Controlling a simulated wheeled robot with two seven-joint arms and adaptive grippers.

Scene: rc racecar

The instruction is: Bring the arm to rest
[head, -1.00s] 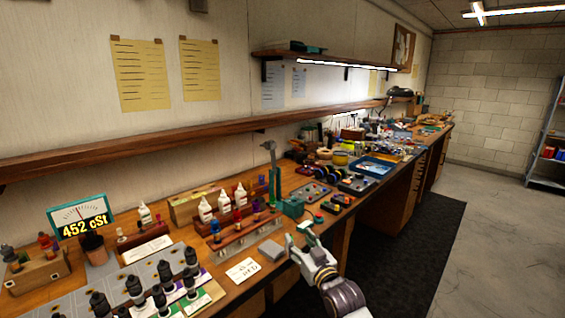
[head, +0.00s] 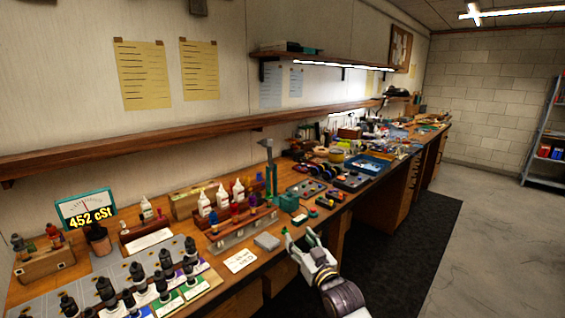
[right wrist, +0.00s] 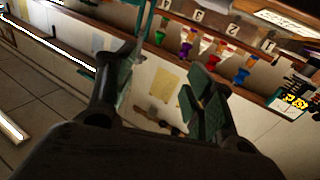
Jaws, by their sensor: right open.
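My right arm comes in from the bottom of the head view. Its gripper (head: 301,237) is open and empty beside the front edge of the wooden workbench (head: 222,272). A grey block (head: 267,242) lies on the bench just left of the fingers, apart from them. A green stand (head: 271,185) with a tall grey post is beyond them. In the right wrist view the two fingers (right wrist: 170,68) are spread apart with nothing between them. My left gripper is not in view.
A display reading 452 cSt (head: 86,213), black-capped bottles (head: 105,289) and a bottle rack (head: 240,228) fill the near bench. Small boxes and tools crowd the far bench. The floor (head: 484,235) to the right is clear up to a metal shelf (head: 548,150).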

